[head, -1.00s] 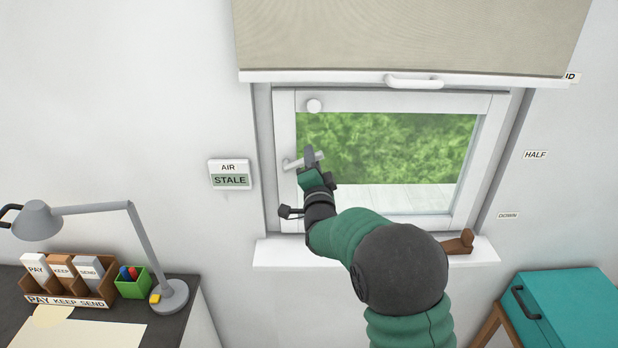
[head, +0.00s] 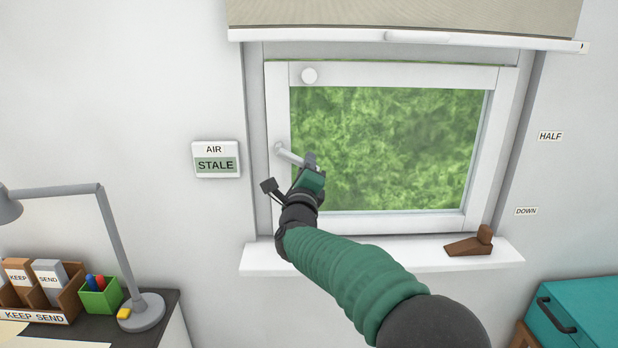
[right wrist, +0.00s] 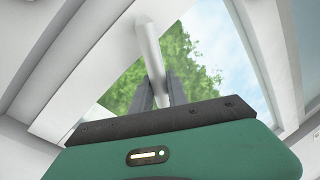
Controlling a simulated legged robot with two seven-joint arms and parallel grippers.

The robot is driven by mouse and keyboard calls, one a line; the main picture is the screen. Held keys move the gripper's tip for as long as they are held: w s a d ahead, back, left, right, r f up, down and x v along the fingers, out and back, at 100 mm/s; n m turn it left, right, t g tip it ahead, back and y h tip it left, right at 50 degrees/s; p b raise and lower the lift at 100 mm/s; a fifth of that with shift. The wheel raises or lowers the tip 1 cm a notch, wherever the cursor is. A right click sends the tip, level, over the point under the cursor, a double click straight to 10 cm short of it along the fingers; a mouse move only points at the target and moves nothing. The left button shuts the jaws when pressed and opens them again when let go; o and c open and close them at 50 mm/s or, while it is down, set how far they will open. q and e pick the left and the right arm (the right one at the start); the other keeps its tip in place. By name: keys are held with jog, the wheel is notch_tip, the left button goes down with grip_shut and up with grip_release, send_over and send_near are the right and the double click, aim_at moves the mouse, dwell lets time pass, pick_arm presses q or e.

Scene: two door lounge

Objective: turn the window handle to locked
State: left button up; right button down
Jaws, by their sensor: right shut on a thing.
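The white window handle (head: 288,154) is on the left side of the window's white frame (head: 400,76). Its lever points right and slopes down from its pivot. My right gripper (head: 311,162) is shut on the lever near its free end. In the right wrist view the handle (right wrist: 148,45) runs down between the two dark fingers of my right gripper (right wrist: 157,92). The fingers hide part of the lever's end. My left gripper is not in view.
A brown wedge (head: 468,243) stands on the sill's right part. A raised blind (head: 300,14) hangs above. An AIR sign reading STALE (head: 215,160) is left of the window. A desk lamp (head: 112,235) stands lower left.

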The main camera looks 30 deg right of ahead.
aim_at(282, 175)
jog(key=a+f+m+b, duration=0.1)
jog(key=m+b, duration=0.1)
jog(key=w+a+f+m+g+b, duration=0.1)
jog(key=m+b, duration=0.1)
jog(key=m, duration=0.1)
jog(key=w+a+f+m+g+b, duration=0.1)
jog(key=f+m+b, duration=0.1)
jog(key=m, duration=0.1)
jog(key=shift+h, duration=0.3)
jog(key=m, duration=0.1)
jog(key=a+m, duration=0.1)
jog(key=b, duration=0.1)
jog(key=shift+w+a+f+m, duration=0.2)
jog(key=shift+w+f+m, duration=0.05)
jog(key=shift+w+m, duration=0.15)
jog(key=shift+w+a+m+g+b, duration=0.2)
jog(key=shift+a+m, duration=0.15)
jog(key=shift+m, duration=0.3)
jog(key=shift+w+a+m+g+b, duration=0.2)
jog(key=shift+a+m, duration=0.15)
jog(key=shift+m, duration=0.3)
jog(key=c, duration=1.3)
grip_release()
jog(key=shift+w, duration=0.1)
jog(key=shift+r, duration=0.1)
